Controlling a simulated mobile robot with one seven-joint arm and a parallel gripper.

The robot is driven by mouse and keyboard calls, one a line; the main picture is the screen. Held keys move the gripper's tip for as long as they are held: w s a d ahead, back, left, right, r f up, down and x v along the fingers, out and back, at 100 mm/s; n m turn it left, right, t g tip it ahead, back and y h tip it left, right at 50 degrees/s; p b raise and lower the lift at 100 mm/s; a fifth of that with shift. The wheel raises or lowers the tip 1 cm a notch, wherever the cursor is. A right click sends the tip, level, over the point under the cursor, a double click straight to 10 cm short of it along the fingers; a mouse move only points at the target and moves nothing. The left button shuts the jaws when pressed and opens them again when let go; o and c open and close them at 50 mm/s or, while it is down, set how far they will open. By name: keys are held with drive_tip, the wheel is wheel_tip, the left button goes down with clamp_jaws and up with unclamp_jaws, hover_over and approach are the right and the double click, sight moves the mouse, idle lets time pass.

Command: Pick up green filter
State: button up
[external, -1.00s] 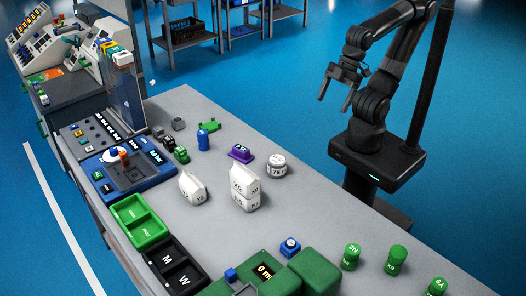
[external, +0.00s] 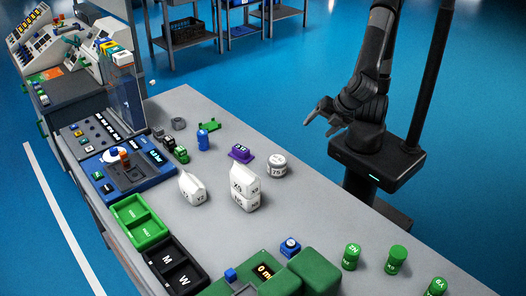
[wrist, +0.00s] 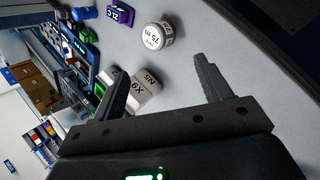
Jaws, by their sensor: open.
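A small flat green piece (external: 209,126), which looks like the green filter, lies on the grey table near its far edge in the external view, beside a blue bottle (external: 203,141). Several green cylinders, one of them here (external: 351,256), stand at the near end; I cannot tell for sure which is the filter. My gripper (external: 320,124) is open and empty, right of the table's right edge and well apart from the green piece. In the wrist view the open fingers (wrist: 130,70) point toward the table, and I cannot make out the green piece there.
A purple piece (external: 241,153), a round white jar (external: 277,166) and white bags (external: 244,188) stand on the table between the gripper and the left side.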

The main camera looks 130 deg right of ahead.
drive_tip(key=w+a+f+n+t+h, duration=0.3)
drive_tip(key=w+a+n+t+h, duration=0.1)
drive_tip(key=w+a+n, duration=0.25)
drive_tip(key=n+t+y, duration=1.1)
drive_tip(key=n+y, duration=0.5)
drive_tip(key=n, duration=0.8)
approach(401, 247)
drive_tip(key=shift+w, duration=0.5)
drive_tip(key=shift+w+a, duration=0.15)
drive_tip(key=shift+a, duration=0.1)
drive_tip(key=x, duration=0.4)
drive_tip(key=shift+w+f, duration=0.1)
drive_tip(key=shift+w, duration=0.2)
drive_tip(key=x, duration=0.5)
drive_tip(key=shift+w+a+f, duration=0.15)
drive_tip(key=shift+w+f, duration=0.15)
drive_tip(key=shift+w, duration=0.05)
